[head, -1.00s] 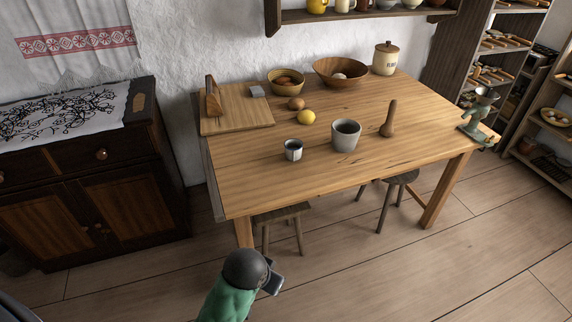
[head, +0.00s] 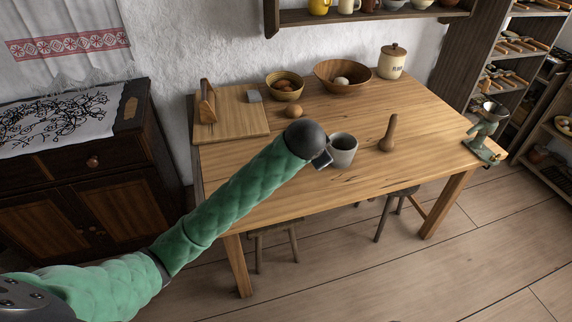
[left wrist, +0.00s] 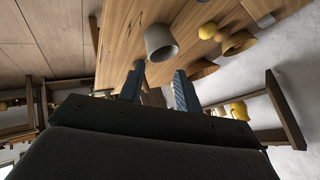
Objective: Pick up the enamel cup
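A grey vessel, seemingly the stone pot (left wrist: 160,42), lies beyond the fingertips. My right gripper is not in view.
A wooden pestle (head: 388,135) stands right of the pot. A brown onion-like item (head: 294,111), two wooden bowls (head: 328,78) and a lidded jar (head: 392,62) are farther back. The lemon (left wrist: 208,31) shows in the wrist view. A green grinder (head: 484,135) is at the right end.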

